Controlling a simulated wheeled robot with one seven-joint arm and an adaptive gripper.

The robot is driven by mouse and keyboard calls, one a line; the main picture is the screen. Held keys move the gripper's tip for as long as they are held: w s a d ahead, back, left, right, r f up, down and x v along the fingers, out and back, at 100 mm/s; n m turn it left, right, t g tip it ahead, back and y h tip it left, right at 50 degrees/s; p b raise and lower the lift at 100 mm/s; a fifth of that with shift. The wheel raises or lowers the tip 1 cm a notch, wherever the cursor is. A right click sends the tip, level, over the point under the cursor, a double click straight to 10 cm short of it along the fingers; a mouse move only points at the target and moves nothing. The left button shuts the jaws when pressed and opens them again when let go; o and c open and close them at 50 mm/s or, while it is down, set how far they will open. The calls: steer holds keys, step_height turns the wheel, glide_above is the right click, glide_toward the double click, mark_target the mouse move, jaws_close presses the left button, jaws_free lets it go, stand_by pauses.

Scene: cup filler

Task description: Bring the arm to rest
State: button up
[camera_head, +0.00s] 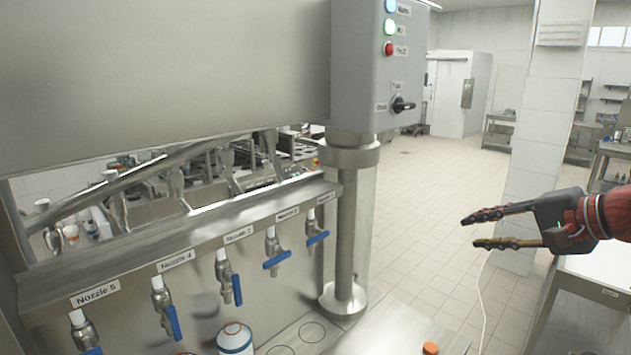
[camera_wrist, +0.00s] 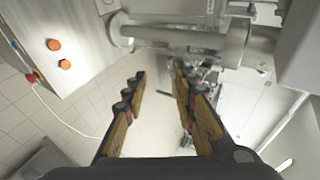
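My gripper (camera_head: 470,232) is at the right of the head view, reaching in from the right edge with its fingers pointing left. It is open and empty, held in the air in front of the tiled floor and apart from the filling machine (camera_head: 150,60). In the wrist view my gripper (camera_wrist: 160,85) shows its two fingers spread, with nothing between them.
Nozzles with blue levers (camera_head: 277,259) line the machine. A white cup with a blue band (camera_head: 235,340) stands below them. An orange cap (camera_head: 430,348) lies on the steel surface; two orange caps (camera_wrist: 54,45) show in the wrist view. A white pillar (camera_head: 545,120) stands behind my gripper.

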steer(key=s+a+f+n+g+h, duration=0.3)
steer(key=s+a+f+n, duration=0.1)
steer(key=s+f, duration=0.75)
steer(key=s+a+f+n+g+h, duration=0.25)
steer(key=s+a+f+n, duration=0.2)
steer(key=s+f, duration=0.7)
steer(key=a, duration=0.1)
steer(key=a+n, duration=0.1)
steer(key=a, duration=0.1)
steer(key=a+f+n+t, duration=0.1)
steer(key=shift+s+a+n, duration=0.25)
steer(key=shift+s+a, duration=0.1)
steer(key=shift+s, duration=0.05)
